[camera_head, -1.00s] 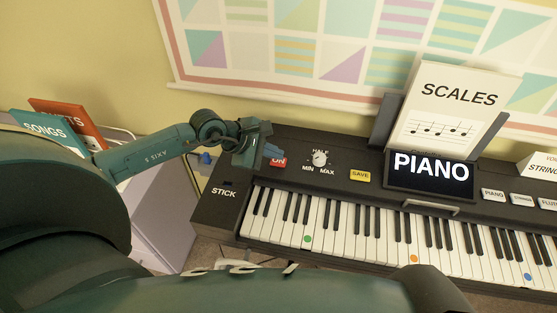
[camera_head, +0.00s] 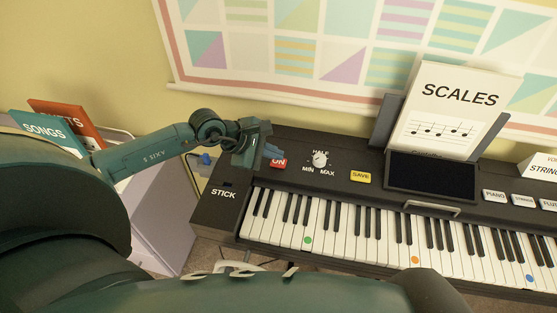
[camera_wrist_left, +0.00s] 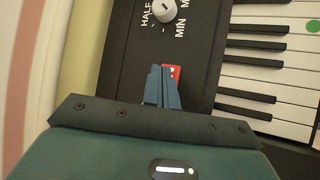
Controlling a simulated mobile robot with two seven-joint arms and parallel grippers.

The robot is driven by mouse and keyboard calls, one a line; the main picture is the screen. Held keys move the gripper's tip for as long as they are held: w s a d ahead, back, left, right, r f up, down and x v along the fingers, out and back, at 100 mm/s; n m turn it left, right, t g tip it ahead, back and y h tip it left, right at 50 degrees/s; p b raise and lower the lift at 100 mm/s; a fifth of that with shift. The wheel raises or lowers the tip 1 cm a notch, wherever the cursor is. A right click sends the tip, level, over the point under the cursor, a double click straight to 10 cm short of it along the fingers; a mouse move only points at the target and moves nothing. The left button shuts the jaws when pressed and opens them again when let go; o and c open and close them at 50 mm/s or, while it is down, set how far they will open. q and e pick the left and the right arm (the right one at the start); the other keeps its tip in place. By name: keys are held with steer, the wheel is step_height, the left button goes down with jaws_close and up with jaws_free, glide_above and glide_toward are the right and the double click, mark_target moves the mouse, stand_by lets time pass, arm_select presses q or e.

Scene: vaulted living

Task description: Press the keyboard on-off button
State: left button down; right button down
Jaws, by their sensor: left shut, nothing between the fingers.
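The black keyboard (camera_head: 325,245) stands along the wall, its display (camera_head: 430,176) dark. The red on-off button (camera_head: 279,162), marked ON, is on its top panel at the left, partly covered by my left gripper. My left gripper (camera_head: 272,152) is shut and empty, its blue fingertips at the button's left edge. In the left wrist view the fingertips (camera_wrist_left: 162,82) lie over part of the red button (camera_wrist_left: 174,72). I cannot tell whether they press on it. My right gripper is not in view.
A HALF/MIN/MAX knob (camera_head: 319,158) and a yellow SAVE button (camera_head: 360,176) sit right of the red button. A SCALES sheet (camera_head: 455,110) stands behind the display. Books (camera_head: 45,128) stand at the far left.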

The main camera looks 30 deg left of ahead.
mark_target(274, 163)
arm_select(q)
steer(key=shift+r+p, duration=1.75)
steer(key=shift+r, duration=1.3)
